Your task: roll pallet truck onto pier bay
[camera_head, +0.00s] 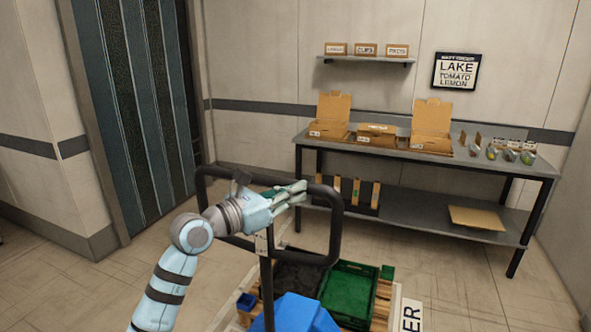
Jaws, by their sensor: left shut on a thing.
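The pallet truck shows by its black loop handle (337,232) and upright shaft, in the lower middle of the head view. My left gripper (291,193) reaches in from the left and is shut on the top bar of this handle. Beyond the handle lies a wooden pallet (384,291) with a green crate (371,271), a dark crate or bin (297,272) and a blue object (300,314). Part of a white sign ending in "ER" (411,314) shows at its right. My right gripper is out of view. No pier bay marking can be made out.
A long table (465,161) with open cardboard boxes (432,120) and small items stands along the back wall. A shelf (366,58) and a framed sign (456,71) hang above. A strip-curtain doorway (135,105) is at left. Floor at the right is clear.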

